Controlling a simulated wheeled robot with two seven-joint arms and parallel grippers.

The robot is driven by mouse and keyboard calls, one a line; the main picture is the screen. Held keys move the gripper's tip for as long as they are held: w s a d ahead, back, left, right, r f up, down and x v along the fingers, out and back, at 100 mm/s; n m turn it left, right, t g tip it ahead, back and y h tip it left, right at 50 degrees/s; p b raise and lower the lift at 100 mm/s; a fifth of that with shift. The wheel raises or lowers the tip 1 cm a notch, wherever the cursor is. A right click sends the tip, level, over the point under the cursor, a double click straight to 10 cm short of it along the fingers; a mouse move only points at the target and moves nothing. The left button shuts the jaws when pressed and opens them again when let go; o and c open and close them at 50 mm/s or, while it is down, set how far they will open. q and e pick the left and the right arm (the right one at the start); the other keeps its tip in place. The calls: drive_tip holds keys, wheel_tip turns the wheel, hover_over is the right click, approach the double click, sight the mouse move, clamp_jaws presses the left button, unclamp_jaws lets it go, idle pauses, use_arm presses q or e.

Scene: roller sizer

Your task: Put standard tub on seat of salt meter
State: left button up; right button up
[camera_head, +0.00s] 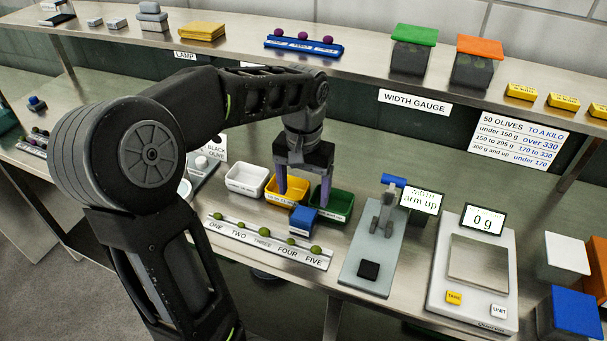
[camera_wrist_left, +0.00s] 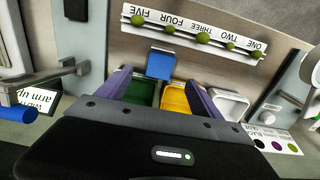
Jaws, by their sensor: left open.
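My left gripper (camera_head: 303,194) is open and empty, pointing down over the yellow and green trays. Its two spread fingers also show in the left wrist view (camera_wrist_left: 160,92). A small blue-topped block (camera_head: 303,221), possibly the standard tub, sits just in front of the fingers, behind the number rail. It also shows in the left wrist view (camera_wrist_left: 160,66), ahead of the gap between the fingers and not held. I cannot pick out a salt meter or its seat by any label. My right gripper is not in view.
White (camera_head: 246,179), yellow (camera_head: 279,194) and green (camera_head: 336,206) trays stand in a row. A numbered olive rail (camera_head: 268,243) lies in front. The "arm up" gauge (camera_head: 372,255) and the scale reading 0 g (camera_head: 449,295) stand to the right. A shelf (camera_head: 350,57) runs behind.

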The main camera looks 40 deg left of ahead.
use_arm(q)
wheel_tip(320, 180, up, 5)
drive_tip(key=shift+f, duration=0.1)
idle(0.6)
